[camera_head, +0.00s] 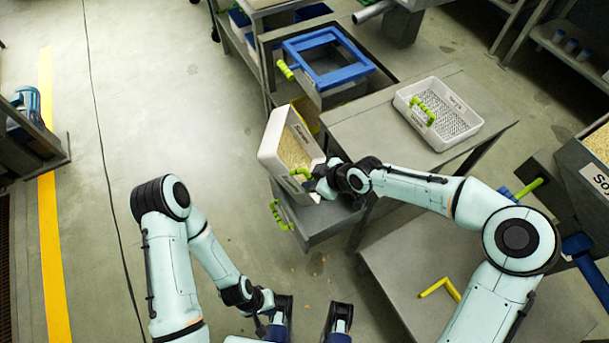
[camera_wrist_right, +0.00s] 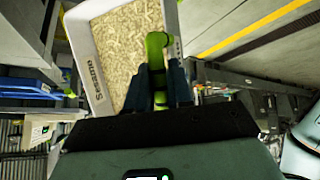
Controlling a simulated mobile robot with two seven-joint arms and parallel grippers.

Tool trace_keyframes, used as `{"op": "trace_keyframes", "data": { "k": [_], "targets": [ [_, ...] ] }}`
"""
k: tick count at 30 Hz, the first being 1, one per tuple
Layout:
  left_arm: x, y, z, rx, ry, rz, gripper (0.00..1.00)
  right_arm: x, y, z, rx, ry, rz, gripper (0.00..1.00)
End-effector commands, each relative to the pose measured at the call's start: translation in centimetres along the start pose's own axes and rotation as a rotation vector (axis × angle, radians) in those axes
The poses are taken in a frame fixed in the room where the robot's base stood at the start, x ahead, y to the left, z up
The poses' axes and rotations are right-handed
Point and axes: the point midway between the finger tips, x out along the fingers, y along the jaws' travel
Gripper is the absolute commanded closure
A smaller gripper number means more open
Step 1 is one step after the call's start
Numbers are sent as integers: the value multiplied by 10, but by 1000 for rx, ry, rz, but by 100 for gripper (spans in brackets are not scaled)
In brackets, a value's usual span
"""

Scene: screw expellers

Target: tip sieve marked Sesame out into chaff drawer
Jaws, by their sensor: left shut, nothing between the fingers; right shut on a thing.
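The white sieve marked Sesame (camera_head: 270,146) is held tilted, with pale grainy material inside, left of the grey table. My right gripper (camera_head: 324,182) is shut on its green handle (camera_head: 301,173). In the right wrist view the sieve (camera_wrist_right: 82,52), its label, the material and the handle (camera_wrist_right: 156,52) show close up. A grey drawer (camera_head: 325,222) with a green handle (camera_head: 281,214) stands pulled out below the sieve; no label on it can be read, and its inside is mostly hidden. My left gripper (camera_head: 265,300) is shut and empty, low in the head view.
Another white sieve (camera_head: 402,100) with a green handle stands on the grey table (camera_head: 365,135). A blue frame (camera_head: 350,73) lies behind it at left. A dark hopper (camera_head: 568,165) is at right. Crumbs lie on the floor below the drawer.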

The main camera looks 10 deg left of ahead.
Motion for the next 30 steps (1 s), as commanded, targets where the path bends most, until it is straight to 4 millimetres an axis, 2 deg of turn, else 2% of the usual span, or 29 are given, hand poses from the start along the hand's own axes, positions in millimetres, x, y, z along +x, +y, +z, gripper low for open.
{"op": "trace_keyframes", "data": {
  "k": [2,10,15,30],
  "targets": [
    [-7,2,3,-1,-9,-1,100,-6,3,5,17,51,-1,100],
    [-22,5,7,-2,-20,-5,100,-4,4,30,50,213,-17,100],
    [-23,5,7,-2,-20,-5,100,-3,4,42,61,285,-24,100],
    [-23,6,7,-2,-20,-5,100,-4,6,48,62,328,-23,100]
  ]
}}
